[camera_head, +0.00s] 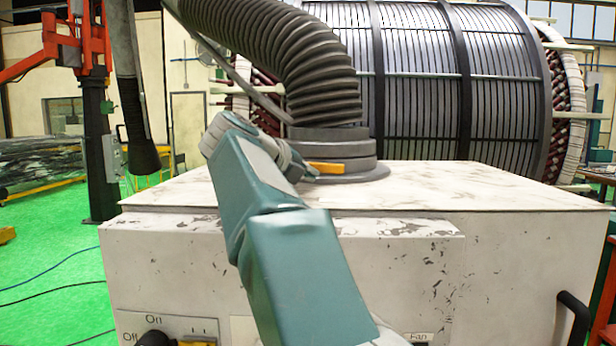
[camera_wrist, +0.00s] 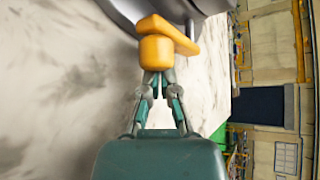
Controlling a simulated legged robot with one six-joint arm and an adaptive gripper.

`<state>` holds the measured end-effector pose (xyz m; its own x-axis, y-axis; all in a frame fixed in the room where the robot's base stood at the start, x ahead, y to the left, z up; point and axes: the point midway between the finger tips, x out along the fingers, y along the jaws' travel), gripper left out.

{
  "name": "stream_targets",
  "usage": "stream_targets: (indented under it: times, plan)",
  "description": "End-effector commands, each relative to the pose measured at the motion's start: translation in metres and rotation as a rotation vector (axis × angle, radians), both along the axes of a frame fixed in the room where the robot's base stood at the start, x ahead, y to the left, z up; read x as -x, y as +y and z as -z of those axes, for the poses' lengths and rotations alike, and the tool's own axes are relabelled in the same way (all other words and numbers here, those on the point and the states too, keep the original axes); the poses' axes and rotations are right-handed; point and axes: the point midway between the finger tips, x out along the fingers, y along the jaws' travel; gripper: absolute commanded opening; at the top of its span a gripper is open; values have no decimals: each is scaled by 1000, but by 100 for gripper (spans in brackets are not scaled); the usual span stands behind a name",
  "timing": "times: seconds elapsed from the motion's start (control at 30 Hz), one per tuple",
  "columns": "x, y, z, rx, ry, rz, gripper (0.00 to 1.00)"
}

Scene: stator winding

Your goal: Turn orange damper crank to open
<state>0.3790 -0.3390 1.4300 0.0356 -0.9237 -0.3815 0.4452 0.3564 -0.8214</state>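The orange damper crank (camera_head: 326,167) sits at the side of the grey round collar (camera_head: 345,170), where the ribbed duct meets the white cabinet top. In the wrist view, the crank (camera_wrist: 170,36) shows as an orange bar with a rounded block at its near end. My gripper (camera_wrist: 158,84) has its fingers drawn close together, with a narrow gap between them, right at this block. The fingertips meet the block's edge and are partly hidden there. I cannot tell whether they clamp it. In the head view my arm crosses the cabinet and the fingers are hard to make out beside the crank.
A large ribbed grey duct (camera_head: 275,50) rises from the collar and curves left. The white cabinet (camera_head: 500,255) carries an On/Off switch panel (camera_head: 165,328) on its front. A big stator (camera_head: 420,75) stands behind. The cabinet top right of the collar is clear.

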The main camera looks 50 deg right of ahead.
Motion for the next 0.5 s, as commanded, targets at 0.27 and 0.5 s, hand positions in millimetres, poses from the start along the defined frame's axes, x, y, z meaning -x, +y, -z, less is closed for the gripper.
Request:
stream_targets:
  times: [0.27,0.5]
  plan:
    - [0,-1,-10,1,-3,-1,0]
    - [2,-2,-24,-69,-95,0,0]
